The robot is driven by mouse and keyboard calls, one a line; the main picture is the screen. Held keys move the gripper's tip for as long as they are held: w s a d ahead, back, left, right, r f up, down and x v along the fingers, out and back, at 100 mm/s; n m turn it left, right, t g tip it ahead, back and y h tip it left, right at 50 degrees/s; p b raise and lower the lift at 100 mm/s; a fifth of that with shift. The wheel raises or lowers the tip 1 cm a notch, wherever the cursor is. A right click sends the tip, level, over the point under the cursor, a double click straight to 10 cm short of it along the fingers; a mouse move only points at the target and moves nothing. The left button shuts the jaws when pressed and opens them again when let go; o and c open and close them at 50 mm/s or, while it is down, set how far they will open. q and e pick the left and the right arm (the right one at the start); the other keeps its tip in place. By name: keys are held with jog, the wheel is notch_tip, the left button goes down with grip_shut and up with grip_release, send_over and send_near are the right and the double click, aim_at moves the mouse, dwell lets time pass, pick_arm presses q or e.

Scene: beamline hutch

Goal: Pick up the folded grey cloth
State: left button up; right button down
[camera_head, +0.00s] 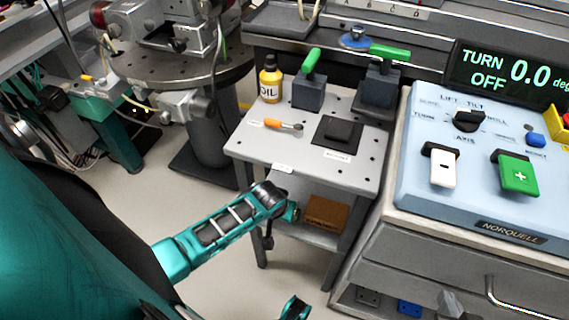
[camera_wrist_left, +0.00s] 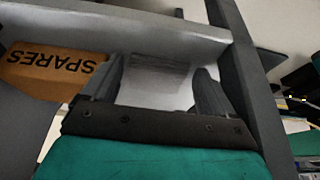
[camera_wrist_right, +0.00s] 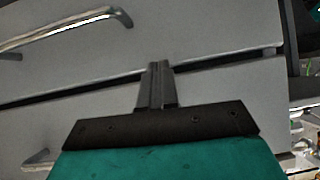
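The folded grey cloth (camera_wrist_left: 160,66) appears in the left wrist view as a grey, finely lined shape between the two fingers of my left gripper (camera_wrist_left: 158,82). The fingers are apart, one on each side; whether they touch it cannot be told. In the head view my left arm reaches to the lower shelf of the small table, and the cloth cannot be made out there. My right gripper (camera_wrist_right: 158,85) has its fingers together and empty, in front of grey drawer fronts.
A brown SPARES box (camera_wrist_left: 50,70) sits beside the left gripper and also shows on the shelf in the head view (camera_head: 326,213). A table leg (camera_wrist_left: 245,85) stands close by. A drawer cabinet (camera_head: 440,262) stands right.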

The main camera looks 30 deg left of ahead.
pick_arm(q)
jog(key=c, duration=0.8)
pick_arm(e)
jog(key=shift+s+d+f, duration=0.1)
jog(key=shift+f, duration=0.1)
pick_arm(q)
jog(key=shift+o, duration=0.2)
jog(key=shift+r, duration=0.1)
pick_arm(e)
jog(key=shift+r, duration=0.1)
